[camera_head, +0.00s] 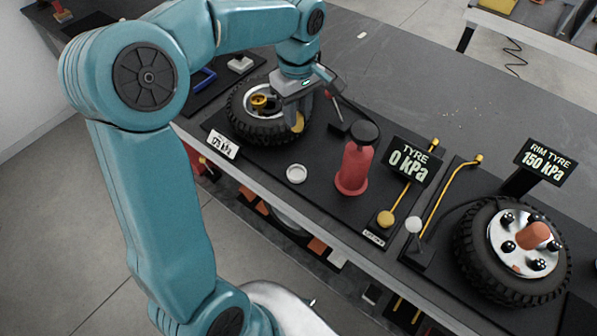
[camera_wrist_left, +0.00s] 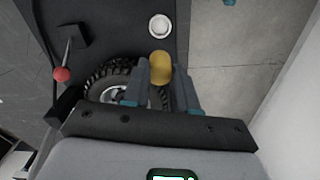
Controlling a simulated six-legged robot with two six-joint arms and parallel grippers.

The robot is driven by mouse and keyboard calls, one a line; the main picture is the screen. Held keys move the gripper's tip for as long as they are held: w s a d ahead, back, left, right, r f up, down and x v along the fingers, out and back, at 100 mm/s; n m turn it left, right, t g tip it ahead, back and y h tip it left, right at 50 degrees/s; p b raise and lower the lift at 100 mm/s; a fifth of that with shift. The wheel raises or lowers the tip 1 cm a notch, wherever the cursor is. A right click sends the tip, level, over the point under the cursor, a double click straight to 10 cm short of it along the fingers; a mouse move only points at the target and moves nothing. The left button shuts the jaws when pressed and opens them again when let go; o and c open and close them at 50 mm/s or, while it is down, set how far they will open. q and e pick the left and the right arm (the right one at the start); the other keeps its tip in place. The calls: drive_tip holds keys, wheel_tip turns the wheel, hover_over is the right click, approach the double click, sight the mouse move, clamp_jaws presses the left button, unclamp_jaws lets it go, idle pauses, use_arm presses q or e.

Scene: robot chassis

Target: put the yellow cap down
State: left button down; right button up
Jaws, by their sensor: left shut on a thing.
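My left gripper (camera_head: 297,118) is shut on the yellow cap (camera_head: 298,123). In the left wrist view the yellow cap (camera_wrist_left: 160,66) shows between the fingertips (camera_wrist_left: 160,78). The gripper is over the right edge of a tyre (camera_head: 262,129) that lies on the dark mat. In the left wrist view the tyre (camera_wrist_left: 105,76) lies behind the fingers. I cannot tell whether the cap touches anything below. A small white round dish (camera_head: 296,173) sits on the mat in front of the gripper. It also shows in the left wrist view (camera_wrist_left: 159,25). My right gripper is not in view.
A red pump (camera_head: 355,167) stands right of the dish. A lever with a red knob (camera_wrist_left: 62,74) is near the tyre. A "TYRE 0 kPa" sign (camera_head: 409,161) and a second tyre on a rim (camera_head: 475,255) stand further right. The grey table behind (camera_head: 400,90) is mostly clear.

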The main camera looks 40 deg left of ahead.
sight(297, 130)
use_arm(q)
wheel_tip(297, 130, down, 18)
drive_tip(key=shift+a+f, duration=0.1)
drive_tip(key=shift+a, duration=0.05)
drive_tip(key=shift+s, duration=0.1)
drive_tip(key=shift+f+b, duration=0.3)
drive_tip(key=shift+b, duration=0.05)
drive_tip(key=c, duration=0.9)
unclamp_jaws()
drive_tip(key=shift+r, duration=0.1)
drive_tip(key=shift+r+p, duration=0.25)
drive_tip(key=shift+p, duration=0.15)
wheel_tip(297, 130, up, 12)
drive_tip(key=shift+r, duration=0.1)
